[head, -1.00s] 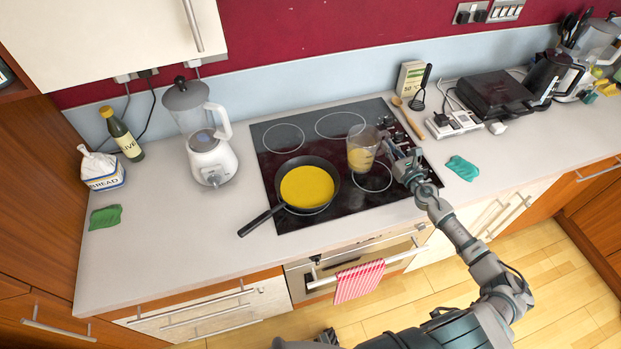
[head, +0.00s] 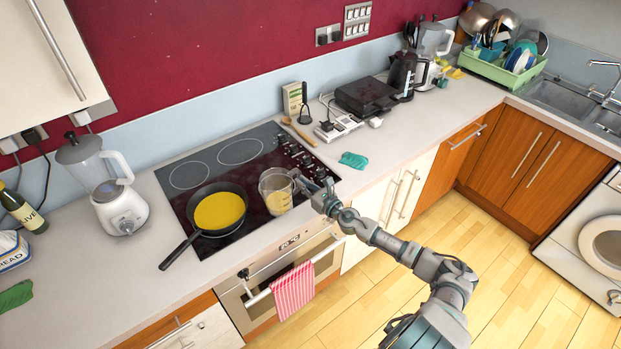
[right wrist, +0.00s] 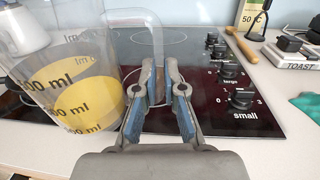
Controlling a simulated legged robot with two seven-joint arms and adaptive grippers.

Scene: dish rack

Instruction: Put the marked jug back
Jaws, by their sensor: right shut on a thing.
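I cannot tell whether the jug's base touches the hob. My left gripper is not in view.
A black frying pan (head: 220,211) with yellow contents sits on the hob (head: 190,172). A blender (head: 118,205) stands on the left. Right of the hob lie a teal cloth (head: 353,160) and a wooden spoon (head: 298,131). A green dish rack (head: 505,70) stands beside the sink.

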